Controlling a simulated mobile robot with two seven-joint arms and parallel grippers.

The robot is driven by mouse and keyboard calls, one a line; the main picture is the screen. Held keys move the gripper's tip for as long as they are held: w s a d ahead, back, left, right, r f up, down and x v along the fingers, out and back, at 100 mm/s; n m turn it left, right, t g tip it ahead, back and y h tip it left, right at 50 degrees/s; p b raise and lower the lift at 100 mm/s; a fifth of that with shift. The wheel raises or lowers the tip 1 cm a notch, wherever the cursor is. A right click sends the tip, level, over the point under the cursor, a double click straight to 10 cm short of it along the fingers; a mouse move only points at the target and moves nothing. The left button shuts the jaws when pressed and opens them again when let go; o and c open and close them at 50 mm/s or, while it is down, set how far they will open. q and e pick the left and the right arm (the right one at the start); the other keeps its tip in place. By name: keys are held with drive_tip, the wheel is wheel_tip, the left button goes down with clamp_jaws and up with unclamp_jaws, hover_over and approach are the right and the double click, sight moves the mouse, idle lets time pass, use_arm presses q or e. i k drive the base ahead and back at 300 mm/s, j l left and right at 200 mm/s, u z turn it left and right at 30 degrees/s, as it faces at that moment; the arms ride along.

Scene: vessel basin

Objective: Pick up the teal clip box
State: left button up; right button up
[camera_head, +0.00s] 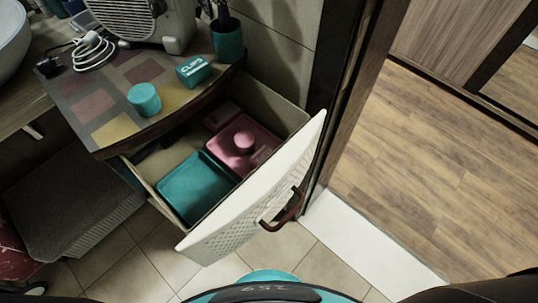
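The teal clip box (194,71) is a small block with white "CLIPS" lettering. It sits on the patterned cabinet top (120,128), towards its right side, just in front of a teal cup. Neither of my grippers shows in the head view, so I cannot see whether they are open or shut. Nothing is touching the clip box from above.
A teal round container (145,99) stands left of the clip box, and a teal cup (227,40) holds dark items behind it. A heater-like appliance (140,18) and white cable (92,50) are behind. The open drawer (240,228) holds teal and pink containers.

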sight(191, 73)
drive_tip(key=l+u, duration=0.5)
drive_tip(key=l, duration=0.15)
drive_tip(key=k+l+u, duration=0.1)
drive_tip(key=l+u, duration=0.35)
drive_tip(key=l, duration=0.2)
